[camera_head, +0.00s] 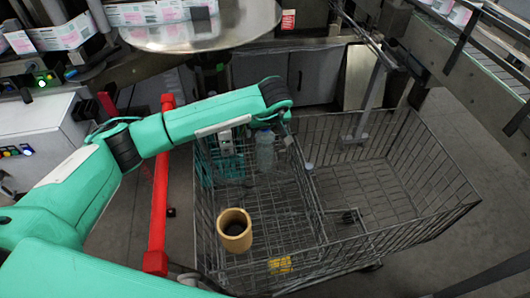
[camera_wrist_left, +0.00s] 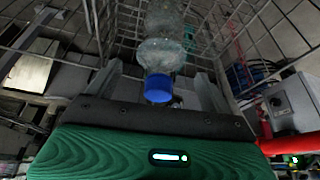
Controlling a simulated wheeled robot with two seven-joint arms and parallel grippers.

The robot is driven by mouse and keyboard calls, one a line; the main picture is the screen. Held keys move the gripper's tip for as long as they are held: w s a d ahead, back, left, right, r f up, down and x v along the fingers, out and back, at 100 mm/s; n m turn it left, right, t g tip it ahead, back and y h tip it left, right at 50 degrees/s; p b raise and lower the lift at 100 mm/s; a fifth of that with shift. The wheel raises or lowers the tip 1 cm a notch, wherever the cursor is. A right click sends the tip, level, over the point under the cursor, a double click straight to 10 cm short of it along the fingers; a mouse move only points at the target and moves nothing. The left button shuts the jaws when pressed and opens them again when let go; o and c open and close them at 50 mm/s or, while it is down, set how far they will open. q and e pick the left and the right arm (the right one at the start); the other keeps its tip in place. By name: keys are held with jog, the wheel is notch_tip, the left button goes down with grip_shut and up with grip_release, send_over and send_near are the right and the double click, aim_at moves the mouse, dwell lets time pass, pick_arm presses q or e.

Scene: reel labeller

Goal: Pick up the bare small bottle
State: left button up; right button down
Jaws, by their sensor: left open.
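A clear bare bottle (camera_head: 264,150) stands in the wire cart, in its left section near the back. In the left wrist view the bottle (camera_wrist_left: 160,52) shows its blue cap (camera_wrist_left: 158,88) towards the camera. My left gripper (camera_wrist_left: 160,80) is open, with one finger to each side of the bottle near its cap end. I cannot tell whether either finger touches it. My right gripper is not in view.
The wire cart (camera_head: 395,190) has a divider, and its right section looks empty. A tan hollow roll (camera_head: 235,231) and a yellow piece (camera_head: 280,265) are in the left section. A teal item (camera_head: 228,165) is left of the bottle. A red post (camera_head: 159,200) stands left of the cart.

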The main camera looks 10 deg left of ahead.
pick_arm(q)
jog(key=shift+b+x, duration=0.3)
jog(key=shift+x, duration=0.9)
jog(key=shift+r, duration=0.15)
jog(key=shift+c, duration=1.2)
jog(key=c, duration=1.5)
grip_shut()
jog(key=shift+r, duration=0.1)
